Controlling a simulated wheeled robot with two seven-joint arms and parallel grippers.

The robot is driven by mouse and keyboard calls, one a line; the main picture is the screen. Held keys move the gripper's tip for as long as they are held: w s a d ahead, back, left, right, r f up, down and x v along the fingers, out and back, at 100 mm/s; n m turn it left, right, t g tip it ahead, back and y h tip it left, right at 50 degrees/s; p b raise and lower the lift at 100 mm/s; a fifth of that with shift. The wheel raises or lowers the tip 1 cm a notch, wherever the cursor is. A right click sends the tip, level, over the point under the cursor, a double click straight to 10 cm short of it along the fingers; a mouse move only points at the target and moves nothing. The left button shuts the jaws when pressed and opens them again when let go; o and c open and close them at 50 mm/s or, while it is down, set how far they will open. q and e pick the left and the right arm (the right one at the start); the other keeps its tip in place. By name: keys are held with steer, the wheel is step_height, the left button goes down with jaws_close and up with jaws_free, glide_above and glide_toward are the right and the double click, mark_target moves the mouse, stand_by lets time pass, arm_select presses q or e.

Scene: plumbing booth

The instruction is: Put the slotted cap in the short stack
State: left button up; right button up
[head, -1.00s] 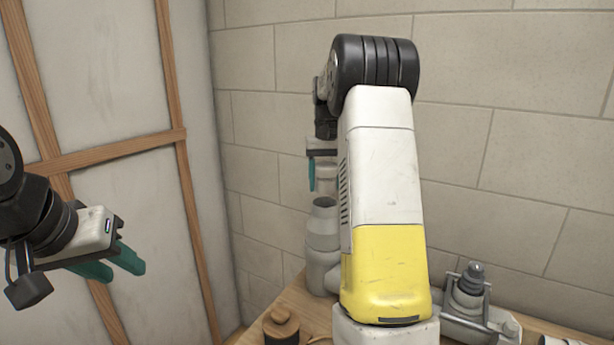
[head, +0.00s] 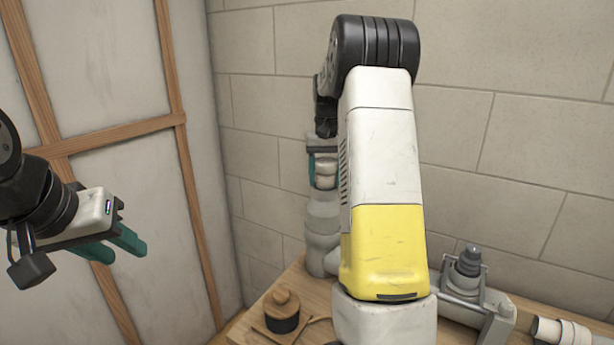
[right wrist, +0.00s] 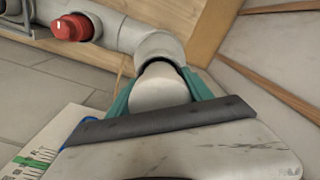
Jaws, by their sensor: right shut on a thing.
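My right gripper (head: 323,172) is shut on a pale cap (head: 326,181), which also shows between the teal fingers in the right wrist view (right wrist: 160,88). No slot can be made out on it. The short stack, a grey upright pipe (head: 322,222), stands directly below the cap; its grey socket also shows in the right wrist view (right wrist: 160,46). The cap lines up with the stack's mouth, but I cannot tell whether it touches or has entered it. My left gripper (head: 128,254) is open and empty, far left, away from the bench.
A wooden bench (head: 262,338) carries a dark round thing with a wooden knob (head: 282,311). A grey valve-like fitting (head: 467,275) stands right of my arm. A red plug (right wrist: 72,27) sits on the pipework. A block wall (head: 520,130) is close behind.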

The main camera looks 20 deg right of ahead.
mark_target(325, 160)
steer(key=shift+s+f, duration=0.15)
steer(key=shift+f, duration=0.5)
steer(key=shift+s+f, duration=0.15)
steer(key=shift+f, duration=0.45)
steer(key=o, duration=1.6)
steer(key=shift+c, duration=0.2)
steer(key=shift+r, duration=0.15)
steer(key=r, duration=0.9)
steer(key=shift+w+r, duration=0.1)
steer(key=shift+w, duration=0.1)
steer(key=shift+a+r, duration=0.15)
steer(key=shift+r, duration=0.25)
